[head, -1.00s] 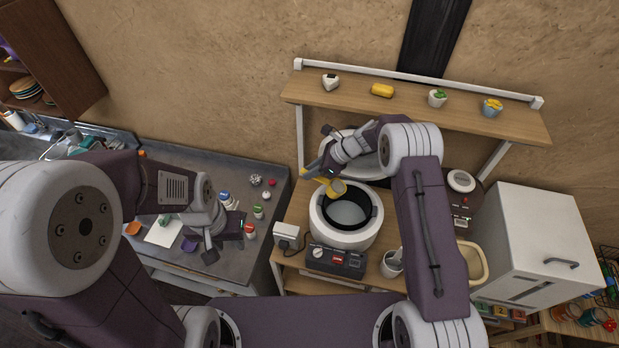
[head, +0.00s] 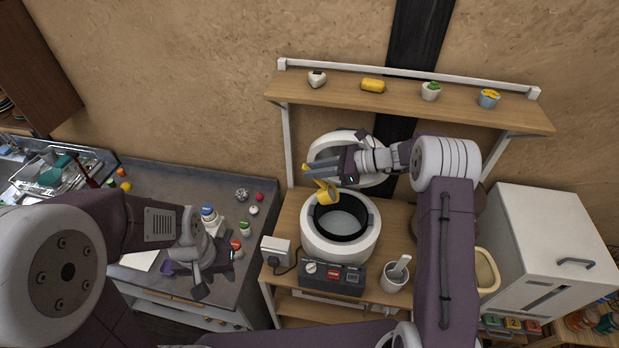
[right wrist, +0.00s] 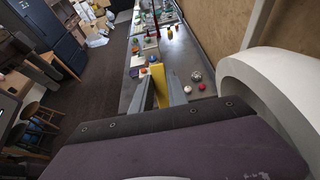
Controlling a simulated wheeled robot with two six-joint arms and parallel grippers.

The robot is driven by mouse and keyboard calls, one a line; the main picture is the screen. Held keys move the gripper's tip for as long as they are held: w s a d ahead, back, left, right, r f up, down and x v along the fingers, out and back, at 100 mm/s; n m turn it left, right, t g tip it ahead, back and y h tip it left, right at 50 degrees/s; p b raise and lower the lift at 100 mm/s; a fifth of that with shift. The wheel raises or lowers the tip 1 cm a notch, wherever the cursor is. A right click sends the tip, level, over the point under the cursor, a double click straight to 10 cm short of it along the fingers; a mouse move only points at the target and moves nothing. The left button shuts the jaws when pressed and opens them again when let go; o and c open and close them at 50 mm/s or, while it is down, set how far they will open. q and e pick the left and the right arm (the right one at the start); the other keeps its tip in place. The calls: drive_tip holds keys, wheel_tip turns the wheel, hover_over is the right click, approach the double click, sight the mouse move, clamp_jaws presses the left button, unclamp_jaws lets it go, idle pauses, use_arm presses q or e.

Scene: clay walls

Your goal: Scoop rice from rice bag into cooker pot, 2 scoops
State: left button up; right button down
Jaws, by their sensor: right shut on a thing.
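My right gripper (head: 322,174) is shut on the yellow scoop (head: 327,192), held above the back left rim of the cooker pot (head: 341,222). The scoop's cup is tilted on its side, and its inside is hard to see. In the right wrist view the yellow scoop handle (right wrist: 160,85) stands between my fingers. The cooker is white with a dark inner pot. Its lid (head: 338,150) is up, and a pale surface shows inside. My left gripper (head: 205,280) hangs over the grey counter's front edge; its jaw opening is unclear. I cannot identify a rice bag; a beige open-topped container (head: 487,270) is partly hidden by my right arm.
A wooden shelf (head: 410,100) with small items runs above the cooker. A control box (head: 332,275) and a white cup with a paddle (head: 396,275) stand in front of it. A white cabinet (head: 550,250) stands right. Small bottles sit on the grey counter (head: 160,200).

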drive_tip(key=shift+s+d+y+b, duration=0.15)
drive_tip(key=shift+d+y+b, duration=0.45)
drive_tip(key=shift+b, duration=0.2)
drive_tip(key=s+d+t+y+b, duration=0.2)
drive_tip(key=d+y+b, duration=0.5)
drive_tip(key=d+b, duration=0.1)
drive_tip(key=shift+s+d+f+t+b, duration=0.2)
drive_tip(key=shift+f+t+b, duration=0.1)
drive_tip(key=shift+b, duration=0.35)
idle(0.6)
